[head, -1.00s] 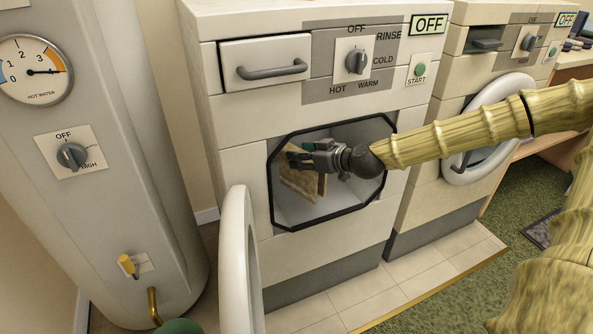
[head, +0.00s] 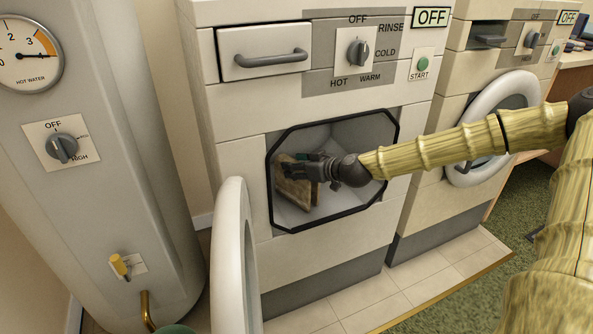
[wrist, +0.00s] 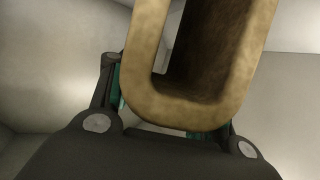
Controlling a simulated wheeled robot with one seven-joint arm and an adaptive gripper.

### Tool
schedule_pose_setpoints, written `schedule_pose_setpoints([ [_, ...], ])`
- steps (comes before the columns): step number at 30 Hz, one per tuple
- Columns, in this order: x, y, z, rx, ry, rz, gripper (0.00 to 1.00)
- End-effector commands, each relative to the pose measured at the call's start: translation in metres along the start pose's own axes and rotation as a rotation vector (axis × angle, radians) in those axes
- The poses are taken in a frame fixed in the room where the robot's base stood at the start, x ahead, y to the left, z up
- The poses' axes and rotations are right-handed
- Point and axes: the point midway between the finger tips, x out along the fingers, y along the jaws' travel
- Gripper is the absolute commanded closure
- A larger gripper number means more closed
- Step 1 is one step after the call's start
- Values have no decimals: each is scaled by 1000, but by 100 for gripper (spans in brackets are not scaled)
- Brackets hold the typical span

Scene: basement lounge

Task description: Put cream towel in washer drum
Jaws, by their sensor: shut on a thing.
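The cream towel (head: 298,189) is a tan folded piece inside the washer drum (head: 345,200), at its left side. My gripper (head: 300,170) reaches through the octagonal opening and is shut on the towel. In the wrist view the towel (wrist: 195,108) shows as a U-shaped fold between the fingers, with pale drum walls around it. The gripper also shows in the wrist view (wrist: 168,115), its dark links at either side of the fold. The towel hangs from the fingers; I cannot tell whether it touches the drum floor. The washer's round white door (head: 232,250) stands open at the left.
A grey water heater (head: 90,190) stands at the left, near the open door. A second washer (head: 455,200) stands at the right with its round door (head: 478,175). Tiled floor lies in front.

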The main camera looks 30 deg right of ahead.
Motion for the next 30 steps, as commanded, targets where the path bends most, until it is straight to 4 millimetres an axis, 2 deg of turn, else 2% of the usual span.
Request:
schedule_pose_setpoints([
  [13, 4, 0, 4, -2, 2, 0, 100],
  [14, 4, 0, 4, -1, 1, 0, 51],
  [17, 4, 0, 3, -1, 1, 0, 33],
  [30, 1, 0, -1, -1, 2, 0, 31],
])
